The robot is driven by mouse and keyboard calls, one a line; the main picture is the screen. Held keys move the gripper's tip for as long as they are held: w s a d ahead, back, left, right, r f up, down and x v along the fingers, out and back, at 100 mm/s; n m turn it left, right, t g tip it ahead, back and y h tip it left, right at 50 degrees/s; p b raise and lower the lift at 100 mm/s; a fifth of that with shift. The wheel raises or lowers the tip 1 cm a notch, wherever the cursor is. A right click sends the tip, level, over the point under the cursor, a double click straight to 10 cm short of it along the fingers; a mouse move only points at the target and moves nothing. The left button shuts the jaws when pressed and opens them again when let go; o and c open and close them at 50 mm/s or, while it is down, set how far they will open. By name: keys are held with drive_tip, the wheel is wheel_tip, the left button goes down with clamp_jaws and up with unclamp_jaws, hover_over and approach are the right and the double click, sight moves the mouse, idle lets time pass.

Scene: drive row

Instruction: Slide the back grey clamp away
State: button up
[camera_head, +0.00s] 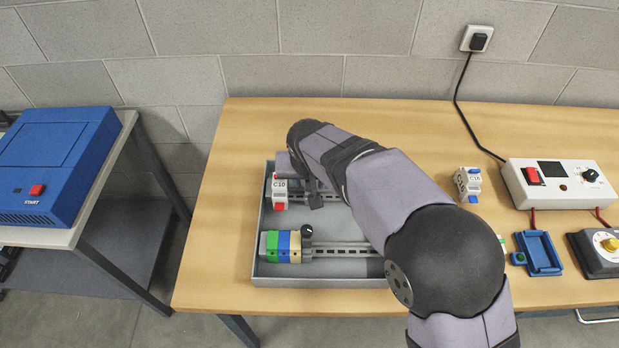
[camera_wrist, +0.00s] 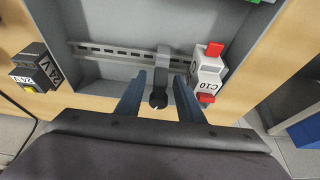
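The back grey clamp (camera_wrist: 162,72) sits on the back metal rail (camera_wrist: 110,51) in the wrist view, with a round dark knob at its near end. My gripper (camera_wrist: 160,103) is open, with one blue finger on each side of the clamp and a narrow gap showing beside it. A white C10 breaker with red ends (camera_wrist: 207,73) is on the same rail, right of the clamp and close to the right finger. It also shows in the head view (camera_head: 279,190). There my arm hides most of the gripper and the clamp area.
The grey tray (camera_head: 261,270) holds a front rail (camera_head: 345,248) with coloured blocks (camera_head: 283,246) and a black knob (camera_head: 307,231). A blue-ended breaker (camera_head: 468,183) and a power box (camera_head: 553,184) stand to the right. A black device (camera_wrist: 36,67) lies left in the wrist view.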

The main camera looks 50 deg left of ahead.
clamp_jaws()
drive_tip(key=w+d, duration=0.8)
drive_tip(key=shift+w+d, duration=0.3)
unclamp_jaws()
drive_tip(key=b+v, duration=0.2)
drive_tip(key=v, duration=0.5)
drive_tip(key=shift+r, duration=0.15)
